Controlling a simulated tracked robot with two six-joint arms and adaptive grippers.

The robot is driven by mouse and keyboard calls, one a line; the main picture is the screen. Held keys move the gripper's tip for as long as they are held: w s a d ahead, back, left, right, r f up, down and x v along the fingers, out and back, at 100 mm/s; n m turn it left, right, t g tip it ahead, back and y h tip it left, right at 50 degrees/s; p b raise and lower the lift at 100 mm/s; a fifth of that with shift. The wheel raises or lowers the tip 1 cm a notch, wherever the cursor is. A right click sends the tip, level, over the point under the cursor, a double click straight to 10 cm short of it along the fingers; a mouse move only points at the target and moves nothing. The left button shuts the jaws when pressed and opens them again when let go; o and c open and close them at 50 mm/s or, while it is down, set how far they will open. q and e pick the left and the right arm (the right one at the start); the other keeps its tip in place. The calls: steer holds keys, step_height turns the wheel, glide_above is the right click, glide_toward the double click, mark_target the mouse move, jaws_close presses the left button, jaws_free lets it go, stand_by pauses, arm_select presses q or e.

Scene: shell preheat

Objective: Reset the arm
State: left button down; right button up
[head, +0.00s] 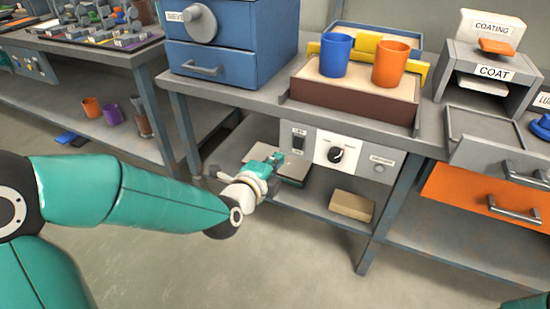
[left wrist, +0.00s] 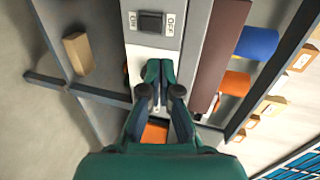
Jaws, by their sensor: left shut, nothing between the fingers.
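My left arm reaches in from the left in the head view, and my left gripper (head: 277,158) is in front of the bench, near a control panel (head: 312,148). The panel carries a dark rocker switch (head: 298,142), a white plate with a black knob (head: 336,154) and a round button (head: 379,169). In the left wrist view the gripper's fingers (left wrist: 158,66) are together and empty, over the panel's white plate; they hide the knob. The switch (left wrist: 151,23), marked ON and OFF, lies beyond the fingertips. My right gripper is out of view.
A blue cup (head: 336,55) and an orange cup (head: 391,63) stand on the heater box (head: 350,103) above the panel. A blue drawer cabinet (head: 232,45) stands left of it, a coating station (head: 490,75) right. A tan block (head: 352,205) lies on the lower shelf.

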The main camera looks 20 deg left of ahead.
arm_select(q)
steer(key=shift+s, duration=0.1)
stand_by(0.4)
steer(key=s+d+f+n+g, duration=0.1)
steer(key=s+f+g, duration=0.3)
steer(key=f, duration=0.9)
steer(key=s+d+f+n+g, duration=0.1)
steer(key=s+f+n+g, duration=0.2)
steer(key=f, duration=1.1)
steer(key=s+d+f+n+g+h, duration=0.1)
steer(key=s+d+f+n+g, duration=0.2)
steer(key=s+f+n, duration=0.35)
steer(key=s+d+f+n+g+h, duration=0.2)
steer(key=s+f+n+g, duration=0.15)
steer(key=s, duration=0.55)
step_height(320, 180, up, 31)
steer(key=s+n+p, duration=0.2)
steer(key=n+p, duration=0.4)
steer(key=p, duration=2.5)
steer(key=shift+d+f+n+g, duration=0.15)
steer(key=shift+d+n+g, duration=0.15)
steer(key=shift+g, duration=0.15)
